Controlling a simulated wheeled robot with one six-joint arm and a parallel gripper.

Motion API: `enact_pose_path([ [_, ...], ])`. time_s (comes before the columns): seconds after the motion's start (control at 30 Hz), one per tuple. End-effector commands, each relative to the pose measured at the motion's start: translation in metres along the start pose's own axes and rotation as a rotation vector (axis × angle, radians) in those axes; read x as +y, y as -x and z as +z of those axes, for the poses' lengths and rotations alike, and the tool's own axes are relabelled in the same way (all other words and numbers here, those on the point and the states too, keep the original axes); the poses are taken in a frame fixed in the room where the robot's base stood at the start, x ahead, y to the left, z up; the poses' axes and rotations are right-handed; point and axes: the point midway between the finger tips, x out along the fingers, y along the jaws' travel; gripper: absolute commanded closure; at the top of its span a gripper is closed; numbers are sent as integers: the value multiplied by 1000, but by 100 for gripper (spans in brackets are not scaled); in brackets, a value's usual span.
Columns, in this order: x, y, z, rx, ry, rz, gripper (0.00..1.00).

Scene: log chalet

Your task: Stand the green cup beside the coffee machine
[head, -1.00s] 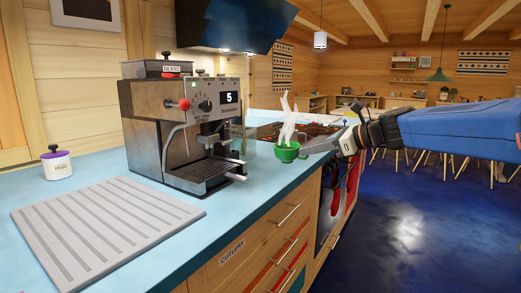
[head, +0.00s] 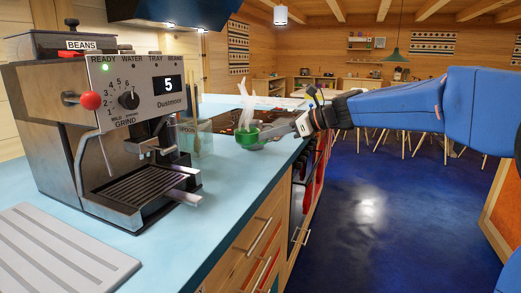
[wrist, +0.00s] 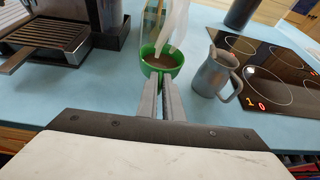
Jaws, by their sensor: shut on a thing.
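The green cup (head: 247,137) is upright with brown liquid and white steam, as the wrist view (wrist: 164,66) shows. My gripper (head: 292,129) is shut on the near side of the cup, and its fingers (wrist: 162,92) meet the cup there. The cup is over the blue counter; I cannot tell whether it touches it. The coffee machine (head: 128,92) stands to the left of the cup, with a gap between them. It has a red knob, a display reading 5 and a drip tray. Part of it shows at the wrist view's upper left (wrist: 62,25).
A grey metal jug (wrist: 214,75) stands just right of the cup, near the black hob (wrist: 265,72). A ribbed grey mat (head: 60,255) lies at the front left of the counter (head: 225,185). Counter between machine and front edge is bare. Wooden drawers (head: 250,240) are below.

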Motion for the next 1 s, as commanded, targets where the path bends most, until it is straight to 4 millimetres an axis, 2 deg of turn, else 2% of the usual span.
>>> enact_pose_path([
  [0.27,1,-8,-19,0,-1,0,100],
  [0.5,2,-19,-45,0,-2,0,100],
  [0.87,2,-21,-49,-1,0,0,100],
  [0.97,2,-21,-50,0,0,0,77],
  [1.0,2,-21,-50,0,0,0,75],
])
